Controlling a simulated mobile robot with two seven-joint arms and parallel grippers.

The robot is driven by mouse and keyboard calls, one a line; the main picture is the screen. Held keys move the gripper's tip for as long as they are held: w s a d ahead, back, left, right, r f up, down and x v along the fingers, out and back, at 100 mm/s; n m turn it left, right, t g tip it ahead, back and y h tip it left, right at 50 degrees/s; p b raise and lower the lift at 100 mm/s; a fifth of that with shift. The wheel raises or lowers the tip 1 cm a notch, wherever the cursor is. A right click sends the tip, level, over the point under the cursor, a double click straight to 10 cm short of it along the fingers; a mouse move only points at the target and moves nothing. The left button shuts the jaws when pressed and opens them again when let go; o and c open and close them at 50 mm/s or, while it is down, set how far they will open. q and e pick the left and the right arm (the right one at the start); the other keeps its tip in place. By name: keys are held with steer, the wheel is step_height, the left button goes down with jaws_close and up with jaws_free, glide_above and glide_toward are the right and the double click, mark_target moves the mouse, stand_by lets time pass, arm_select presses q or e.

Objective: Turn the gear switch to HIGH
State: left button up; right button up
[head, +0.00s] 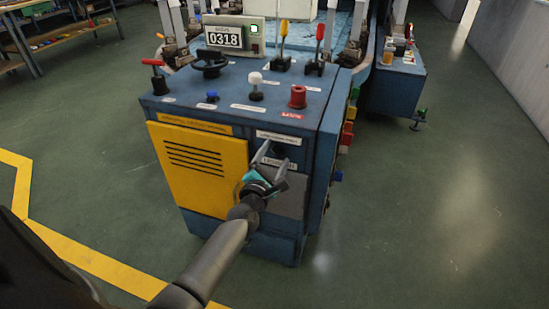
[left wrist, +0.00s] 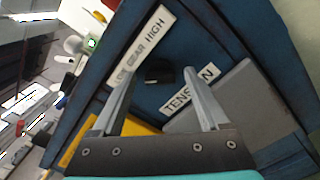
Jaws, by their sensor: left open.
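The gear switch is a small black knob (left wrist: 158,71) on the blue front panel, seen in the left wrist view between my fingers, beyond their tips. The white LOW GEAR HIGH label (left wrist: 145,43) lies beside it and also shows in the head view (head: 278,137). I cannot tell which end the switch points to. My left gripper (head: 273,157) is open and empty in front of the panel; its fingers also show in the left wrist view (left wrist: 159,75). In the head view the gripper hides most of the switch. My right gripper is out of view.
A TENSION label (left wrist: 190,90) and a grey plate (left wrist: 235,105) sit below the switch. A yellow vented door (head: 200,165) is left of it. Levers and knobs, including a red knob (head: 298,96), stand on the machine top. The floor right of the machine is clear.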

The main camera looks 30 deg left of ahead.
arm_select(q)
jaws_close()
stand_by(0.7)
